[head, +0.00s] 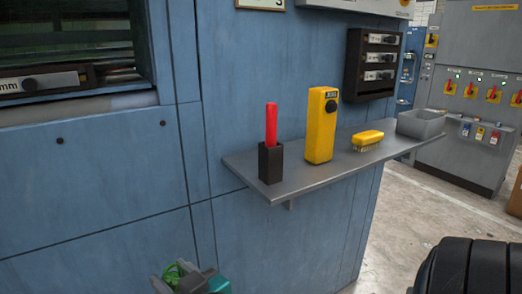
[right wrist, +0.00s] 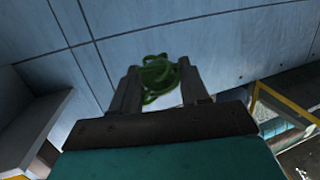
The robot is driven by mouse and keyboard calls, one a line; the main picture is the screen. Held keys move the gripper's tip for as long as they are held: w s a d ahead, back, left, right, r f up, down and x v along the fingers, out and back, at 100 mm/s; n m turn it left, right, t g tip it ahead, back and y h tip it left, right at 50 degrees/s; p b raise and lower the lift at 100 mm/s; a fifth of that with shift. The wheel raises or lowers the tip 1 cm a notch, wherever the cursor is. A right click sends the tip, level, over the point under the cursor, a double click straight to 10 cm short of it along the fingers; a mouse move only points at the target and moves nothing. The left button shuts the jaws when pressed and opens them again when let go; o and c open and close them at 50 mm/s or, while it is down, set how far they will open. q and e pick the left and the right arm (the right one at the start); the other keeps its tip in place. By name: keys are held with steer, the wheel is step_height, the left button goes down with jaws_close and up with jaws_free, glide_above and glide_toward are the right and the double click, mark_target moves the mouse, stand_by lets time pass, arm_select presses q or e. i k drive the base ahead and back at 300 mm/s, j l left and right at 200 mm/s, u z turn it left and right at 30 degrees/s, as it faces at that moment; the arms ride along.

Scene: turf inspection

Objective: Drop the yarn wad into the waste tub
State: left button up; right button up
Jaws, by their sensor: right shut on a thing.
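The yarn wad (head: 173,275) is a green tangle of loops at the bottom of the head view. My right gripper (head: 176,278) is shut on it, low in front of the blue panel and below the shelf. In the right wrist view the yarn wad (right wrist: 158,75) sits between the two grey fingers of the right gripper (right wrist: 160,88), with loops standing out past the tips. A grey open tub (head: 421,124), which looks like the waste tub, stands at the far right end of the shelf. Its inside is mostly hidden. My left gripper is not in view.
The grey shelf (head: 232,168) juts from the blue wall (head: 90,180). On it stand a black holder (head: 271,163) with a red stick, a yellow box-shaped device (head: 321,125) and a yellow brush (head: 367,139). A dark rack (head: 372,62) hangs above. Open floor lies right of the shelf.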

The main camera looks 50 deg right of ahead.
mark_target(413, 134)
steer(key=z, duration=2.3)
steer(key=j+z, duration=0.5)
steer(key=j, duration=0.25)
